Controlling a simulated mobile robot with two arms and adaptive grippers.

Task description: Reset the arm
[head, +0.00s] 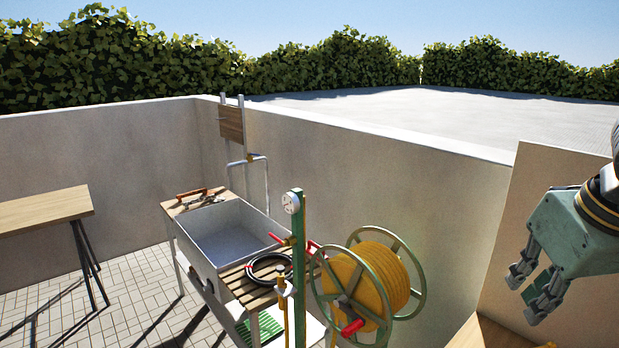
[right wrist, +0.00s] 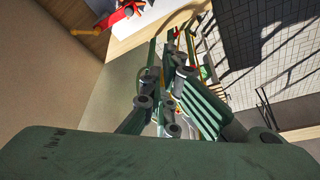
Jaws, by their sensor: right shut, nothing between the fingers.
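My right gripper (head: 525,294) hangs at the right side of the head view, green-grey with dark finger links. It is shut and empty, in the air in front of a pale upright panel (head: 520,240). In the right wrist view the fingers of my right gripper (right wrist: 172,82) are drawn together with nothing held between them. My left gripper is not in the head view. No potato can be made out.
A wash stand with a basin (head: 196,240) and a hose reel (head: 368,285) stands left of my right gripper. A wooden table (head: 42,209) is at the far left. A low wall (head: 400,180) runs behind. Paved floor (head: 140,290) is open between table and stand.

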